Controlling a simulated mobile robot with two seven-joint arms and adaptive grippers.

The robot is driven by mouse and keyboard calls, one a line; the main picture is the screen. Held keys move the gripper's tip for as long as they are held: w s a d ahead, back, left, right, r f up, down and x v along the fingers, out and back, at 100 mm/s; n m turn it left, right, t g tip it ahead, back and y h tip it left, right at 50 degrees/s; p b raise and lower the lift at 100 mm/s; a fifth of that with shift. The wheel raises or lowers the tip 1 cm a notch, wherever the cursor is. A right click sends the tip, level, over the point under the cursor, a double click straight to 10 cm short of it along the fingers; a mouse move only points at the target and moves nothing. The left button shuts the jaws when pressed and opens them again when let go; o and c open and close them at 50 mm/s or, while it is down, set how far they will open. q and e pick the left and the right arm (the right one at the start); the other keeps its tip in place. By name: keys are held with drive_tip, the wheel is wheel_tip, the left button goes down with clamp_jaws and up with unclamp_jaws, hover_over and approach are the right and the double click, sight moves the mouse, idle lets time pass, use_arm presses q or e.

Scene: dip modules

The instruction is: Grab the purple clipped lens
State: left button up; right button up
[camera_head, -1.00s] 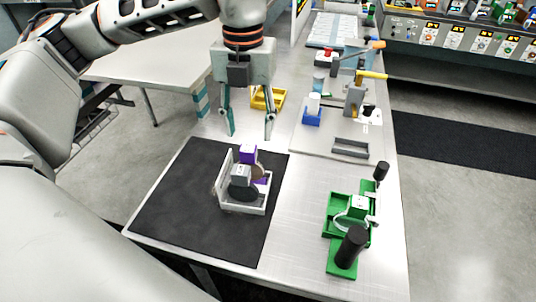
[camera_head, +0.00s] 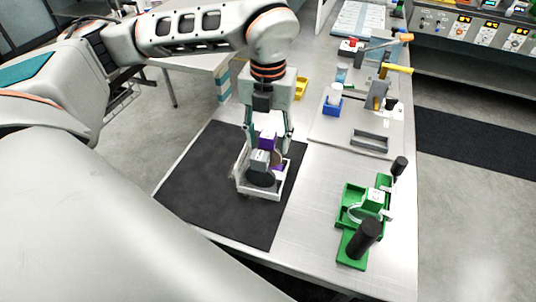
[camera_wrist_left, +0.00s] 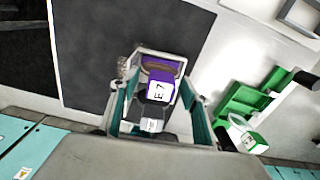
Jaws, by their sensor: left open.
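The purple clipped lens (camera_head: 267,138) stands in a white holder (camera_head: 262,190) on the black mat, behind a grey clipped lens (camera_head: 260,160). In the left wrist view the purple clip (camera_wrist_left: 160,90) shows a white label reading E7, between the fingers. My left gripper (camera_head: 267,147) is open, pointing down, with one finger on each side of the purple clip. I cannot tell whether the fingers touch it. The grey clip (camera_wrist_left: 152,125) is nearer the gripper base in the wrist view. My right gripper is not in view.
A black mat (camera_head: 215,175) covers the left part of the metal table. A green fixture with a black knob (camera_head: 352,220) stands at the right. A blue holder (camera_head: 332,106), a grey frame (camera_head: 370,142) and a yellow tray (camera_head: 301,88) are farther back.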

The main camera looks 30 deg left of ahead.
use_arm(q)
clamp_jaws()
